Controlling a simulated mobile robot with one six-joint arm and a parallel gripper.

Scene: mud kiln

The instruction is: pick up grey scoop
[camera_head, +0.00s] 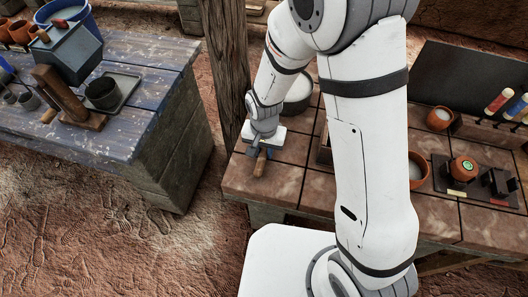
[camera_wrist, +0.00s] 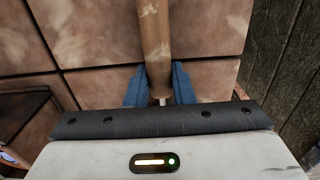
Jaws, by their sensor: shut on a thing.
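The scoop (camera_wrist: 154,40) shows as a brown wooden handle with a small pale metal neck in the wrist view. The handle runs up the picture from between the blue fingers of my gripper (camera_wrist: 158,84). My gripper is shut on it near the neck. In the head view my gripper (camera_head: 263,150) points down at the left end of the tiled table, and the handle (camera_head: 260,167) shows below it. The scoop's grey head is hidden behind my gripper. I cannot tell whether the scoop touches the table.
The tiled table (camera_head: 285,187) is bare around my gripper. A wooden post (camera_head: 226,60) stands close behind, left of it. A pale-filled bowl (camera_head: 298,95) sits behind my gripper. A blue-grey bench (camera_head: 150,100) with pots stands left across a gap. Orange pots (camera_head: 463,168) are at right.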

